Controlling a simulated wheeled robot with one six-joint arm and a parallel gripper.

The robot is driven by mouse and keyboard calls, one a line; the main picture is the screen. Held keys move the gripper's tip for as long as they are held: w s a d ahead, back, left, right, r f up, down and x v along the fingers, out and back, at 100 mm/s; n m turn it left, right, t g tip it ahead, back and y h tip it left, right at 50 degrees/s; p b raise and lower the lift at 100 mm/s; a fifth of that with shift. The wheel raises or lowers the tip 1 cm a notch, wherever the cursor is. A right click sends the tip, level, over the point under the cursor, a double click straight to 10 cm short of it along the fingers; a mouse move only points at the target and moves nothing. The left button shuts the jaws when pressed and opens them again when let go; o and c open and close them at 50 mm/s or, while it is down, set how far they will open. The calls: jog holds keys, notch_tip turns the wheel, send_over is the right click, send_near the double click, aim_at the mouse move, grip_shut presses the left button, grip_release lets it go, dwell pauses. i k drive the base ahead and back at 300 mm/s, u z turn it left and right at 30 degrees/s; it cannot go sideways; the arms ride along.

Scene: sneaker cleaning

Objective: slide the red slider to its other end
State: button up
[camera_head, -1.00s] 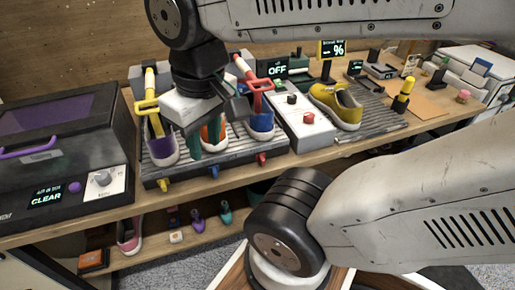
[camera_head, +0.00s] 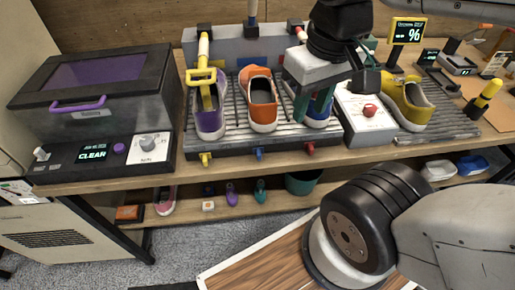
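On the front edge of the ribbed shoe rack (camera_head: 232,146), a small red tab (camera_head: 310,149) sits at the right, beside a blue tab (camera_head: 259,153) and a yellow tab (camera_head: 205,159). A red part (camera_head: 296,25) also shows at the top right of the box behind the rack. I cannot tell which of these is the slider. My gripper (camera_head: 313,110) points down over the rack's right end, in front of the blue shoe (camera_head: 316,123) and partly hiding it. Its teal fingers look apart with nothing between them. The gripper hides what lies behind it.
An orange shoe (camera_head: 262,112) and a purple shoe (camera_head: 209,122) stand on the rack. A white box with a red button (camera_head: 370,110) and a yellow shoe (camera_head: 409,103) stand right. A dark cleaning machine (camera_head: 95,100) stands left.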

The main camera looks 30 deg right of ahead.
aim_at(310, 146)
jog(key=z, duration=1.1)
jog(key=k, duration=1.1)
jog(key=u, duration=1.45)
